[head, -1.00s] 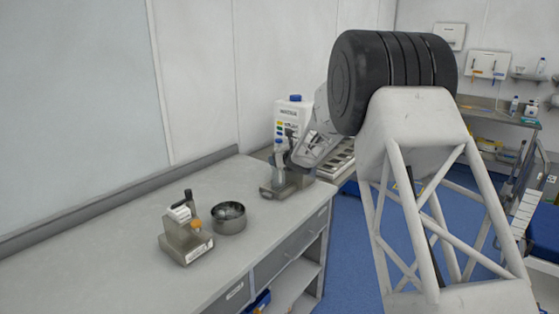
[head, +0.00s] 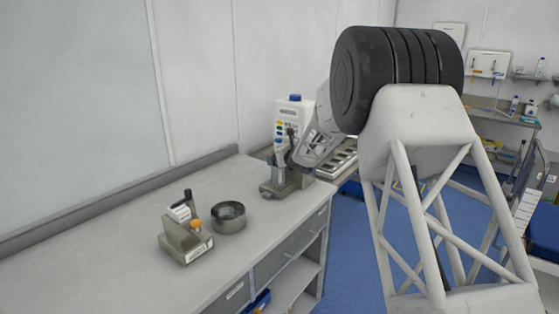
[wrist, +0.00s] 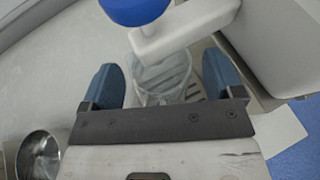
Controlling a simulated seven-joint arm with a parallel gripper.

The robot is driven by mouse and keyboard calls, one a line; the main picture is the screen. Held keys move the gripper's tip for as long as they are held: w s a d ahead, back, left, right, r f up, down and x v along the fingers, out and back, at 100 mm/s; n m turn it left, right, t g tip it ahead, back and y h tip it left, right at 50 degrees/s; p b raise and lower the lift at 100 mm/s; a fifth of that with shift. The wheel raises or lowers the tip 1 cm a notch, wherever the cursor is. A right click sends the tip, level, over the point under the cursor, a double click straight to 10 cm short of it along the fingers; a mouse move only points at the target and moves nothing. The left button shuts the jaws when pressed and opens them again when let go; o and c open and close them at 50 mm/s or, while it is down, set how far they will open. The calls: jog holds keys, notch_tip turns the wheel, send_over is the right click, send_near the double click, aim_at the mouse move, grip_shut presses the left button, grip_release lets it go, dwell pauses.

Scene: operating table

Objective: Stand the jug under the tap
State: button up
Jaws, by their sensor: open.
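The clear jug (wrist: 163,82) is in the wrist view, on a slotted drip tray (wrist: 198,90) below the white tap (wrist: 185,28) with its blue knob (wrist: 135,8). My gripper (wrist: 163,84) is open, with one blue finger on each side of the jug; small gaps seem to show between fingers and jug. The tap covers part of the jug's top, and my gripper hides its near side. In the head view the white container (head: 294,117) with a blue cap stands at the counter's far end, and my gripper (head: 280,170) is small in front of it.
A metal bowl (head: 229,219) stands nearer on the counter, beside a grey device with an orange knob (head: 187,236). A slotted metal tray (head: 340,163) lies right of the container. The counter's left part (head: 100,255) is clear; its front edge drops to blue floor.

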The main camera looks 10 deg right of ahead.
jog(key=v, duration=1.1)
dwell(0.7)
jog(key=shift+r, duration=0.1)
jog(key=s+d+r+m+g+h, duration=0.1)
jog(key=s+d+r+m+h, duration=0.15)
jog(key=s+m, duration=0.55)
jog(key=s+d+r+m+g+h, duration=0.15)
jog(key=s+r+m, duration=0.25)
jog(key=s+m, duration=0.4)
jog(key=s+d+r+m+h, duration=0.1)
jog(key=s+r+m+h, duration=0.2)
jog(key=s+m, duration=0.5)
jog(key=s+a+f+m+g, duration=0.1)
jog(key=s+m, duration=0.4)
jog(key=s, duration=0.7)
jog(key=s+a+f+m+g+y, duration=0.1)
jog(key=s+m, duration=0.5)
jog(key=s, duration=0.7)
jog(key=s+a+f+m+g+y, duration=0.1)
jog(key=s+a+f+m+g, duration=0.2)
jog(key=s, duration=1)
jog(key=f+m+g, duration=0.1)
jog(key=m+g, duration=0.1)
jog(key=shift+m, duration=0.3)
